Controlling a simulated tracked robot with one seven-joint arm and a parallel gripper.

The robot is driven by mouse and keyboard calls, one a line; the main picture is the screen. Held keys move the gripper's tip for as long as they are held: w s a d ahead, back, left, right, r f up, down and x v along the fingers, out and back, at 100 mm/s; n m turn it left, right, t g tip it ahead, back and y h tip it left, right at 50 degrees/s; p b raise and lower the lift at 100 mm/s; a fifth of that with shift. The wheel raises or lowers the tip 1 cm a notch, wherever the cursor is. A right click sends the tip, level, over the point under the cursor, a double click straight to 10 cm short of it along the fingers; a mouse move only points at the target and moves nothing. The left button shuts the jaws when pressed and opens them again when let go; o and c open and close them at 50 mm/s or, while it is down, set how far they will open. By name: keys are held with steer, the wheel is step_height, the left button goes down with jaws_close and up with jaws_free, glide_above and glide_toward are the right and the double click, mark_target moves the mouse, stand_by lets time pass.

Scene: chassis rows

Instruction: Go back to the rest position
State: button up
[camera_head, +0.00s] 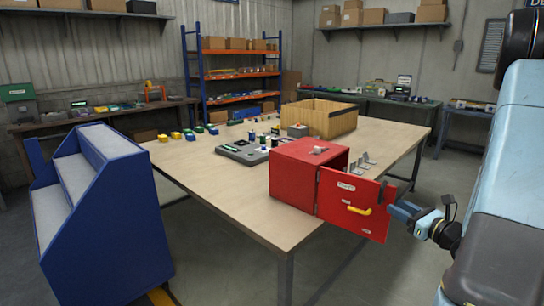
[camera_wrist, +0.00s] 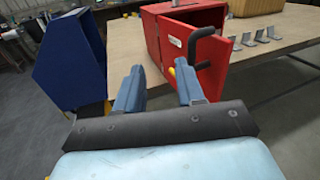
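A red box (camera_head: 295,172) stands on the table's near edge, its red door (camera_head: 352,200) swung open to the right. My gripper (camera_head: 400,211) is just right of the door in the head view. In the wrist view my gripper (camera_wrist: 158,90) has its two blue fingers apart, with nothing held between them. The box (camera_wrist: 180,35) is beyond the fingers there. I cannot tell whether that finger touches the door.
A blue stepped rack (camera_head: 110,220) stands at the left. Floor shows clear below the door.

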steer(key=s+a+r+n+g+y, duration=0.1)
steer(key=s+a+r+n+g, duration=0.3)
steer(key=a, duration=0.3)
steer(key=s+a+r+n+g+y, duration=0.1)
steer(key=s+a+n+g+y, duration=0.2)
steer(key=a+n, duration=0.35)
steer(key=s+a+r+n+g, duration=0.3)
steer(key=a+n+g, duration=0.2)
steer(key=a+n, duration=0.15)
steer(key=s+a+r+n+g+h, duration=0.2)
steer(key=s+n+g+h, duration=0.1)
steer(key=s+n+h, duration=0.4)
steer(key=s+d+r+n+t+h, duration=0.4)
steer(key=s+r+n, duration=0.1)
steer(key=r+n, duration=0.1)
steer(key=shift+r+h, duration=0.3)
steer(key=shift+r, duration=0.3)
steer(key=shift+d, duration=0.1)
